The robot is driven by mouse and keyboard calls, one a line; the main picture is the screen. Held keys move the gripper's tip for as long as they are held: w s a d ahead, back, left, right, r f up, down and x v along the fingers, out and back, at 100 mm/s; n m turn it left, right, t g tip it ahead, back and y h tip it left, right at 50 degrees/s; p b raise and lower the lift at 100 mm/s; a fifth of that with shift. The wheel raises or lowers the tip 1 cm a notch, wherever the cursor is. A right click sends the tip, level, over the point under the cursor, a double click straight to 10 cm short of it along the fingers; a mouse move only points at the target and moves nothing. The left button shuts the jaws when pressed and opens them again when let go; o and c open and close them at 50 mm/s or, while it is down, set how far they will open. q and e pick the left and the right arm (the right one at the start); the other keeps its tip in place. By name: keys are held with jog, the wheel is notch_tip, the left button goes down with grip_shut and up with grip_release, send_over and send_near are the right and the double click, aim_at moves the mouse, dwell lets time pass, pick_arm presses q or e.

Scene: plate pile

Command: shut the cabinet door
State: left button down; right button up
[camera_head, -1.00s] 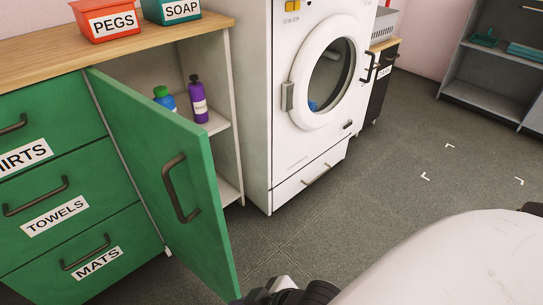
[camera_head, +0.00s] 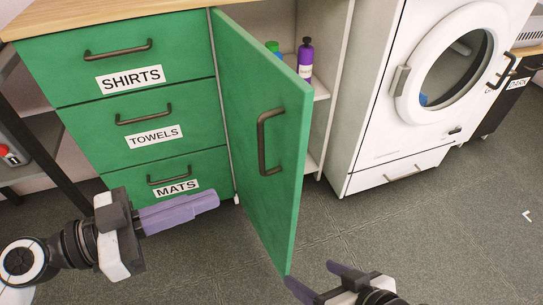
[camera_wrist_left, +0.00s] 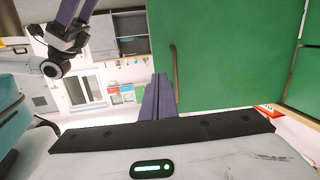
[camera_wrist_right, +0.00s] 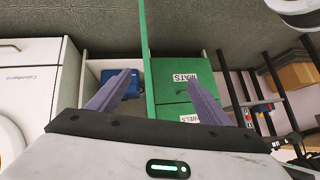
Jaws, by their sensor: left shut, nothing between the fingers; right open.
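The green cabinet door (camera_head: 250,130) stands wide open, hinged beside the drawers, with its free edge toward me. Its dark bar handle (camera_head: 266,142) is on the face toward the drawers. My left gripper (camera_head: 217,198) is shut and empty, in front of the lowest drawer, left of the door and apart from it. In the left wrist view the door (camera_wrist_left: 225,50) fills the upper right beyond the shut fingers. My right gripper (camera_head: 316,277) is open and empty, low, near the door's bottom free corner. In the right wrist view the door (camera_wrist_right: 146,60) shows nearly edge-on between the fingers.
The open compartment holds a purple bottle (camera_head: 305,62) and a blue bottle with a green cap (camera_head: 274,48). Left of the door are drawers labelled SHIRTS, TOWELS and MATS (camera_head: 165,185). A white washing machine (camera_head: 400,130) stands right. The floor (camera_head: 440,230) ahead is clear.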

pick_arm(q)
notch_tip(320, 180, up, 3)
jog(key=h+p, duration=0.1)
jog(key=p, duration=0.2)
send_near(290, 150)
jog(key=shift+m, duration=0.3)
jog(key=x, duration=0.5)
jog(key=shift+w+d+r, duration=0.1)
jog(key=shift+w+d, duration=0.05)
jog(key=shift+d, duration=0.05)
jog(key=shift+w+d, duration=0.2)
jog(key=shift+d, duration=0.25)
pick_arm(e)
jog(key=shift+s+d+f+m+h, duration=0.15)
jog(key=shift+s+d+h, duration=0.1)
jog(key=shift+d, duration=0.2)
jog(key=shift+s+d+f+m+h, duration=0.15)
jog(key=shift+d+h, duration=0.1)
jog(key=shift+d, duration=0.15)
jog(key=shift+r, duration=0.15)
